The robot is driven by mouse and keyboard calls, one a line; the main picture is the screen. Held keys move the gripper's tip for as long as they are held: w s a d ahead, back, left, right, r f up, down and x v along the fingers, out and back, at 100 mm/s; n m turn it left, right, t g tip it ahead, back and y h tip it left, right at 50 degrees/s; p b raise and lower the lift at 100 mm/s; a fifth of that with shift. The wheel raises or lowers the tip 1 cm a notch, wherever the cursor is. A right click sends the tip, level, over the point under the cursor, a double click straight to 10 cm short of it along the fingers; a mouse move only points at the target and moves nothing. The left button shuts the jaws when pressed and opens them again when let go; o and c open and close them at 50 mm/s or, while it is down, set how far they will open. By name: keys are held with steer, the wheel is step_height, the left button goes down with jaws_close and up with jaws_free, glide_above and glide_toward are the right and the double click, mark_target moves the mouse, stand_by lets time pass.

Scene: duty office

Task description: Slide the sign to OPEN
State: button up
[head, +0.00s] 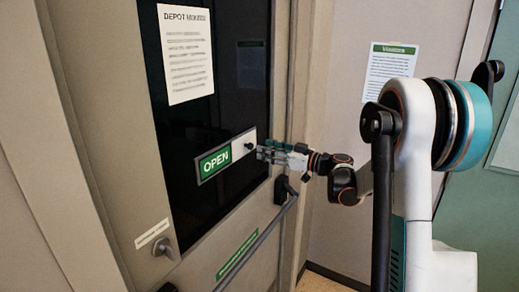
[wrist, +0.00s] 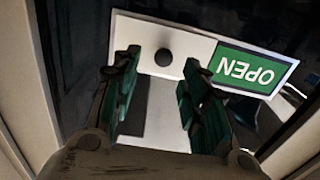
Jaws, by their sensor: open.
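The sliding sign (head: 213,162) is on the dark glass of the door. Its green part reads OPEN, and a white panel with a black knob (head: 249,146) is to the right of it. In the wrist view the sign appears upside down, with the green OPEN part (wrist: 250,70) at the right and the black knob (wrist: 163,57) near the top centre. My gripper (head: 262,152) is open just right of the knob; in the wrist view its two fingers (wrist: 158,72) stand apart on either side of the knob. I cannot tell whether either finger touches it.
A dark push bar (head: 245,248) crosses the door below the sign, with a black bracket (head: 284,190) under my gripper. A door knob (head: 164,248) is at the lower left. A paper notice (head: 186,52) hangs above the sign. A wall with another notice (head: 388,68) stands at the right.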

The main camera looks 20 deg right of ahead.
steer(key=v, duration=0.7)
steer(key=shift+s+d, duration=0.1)
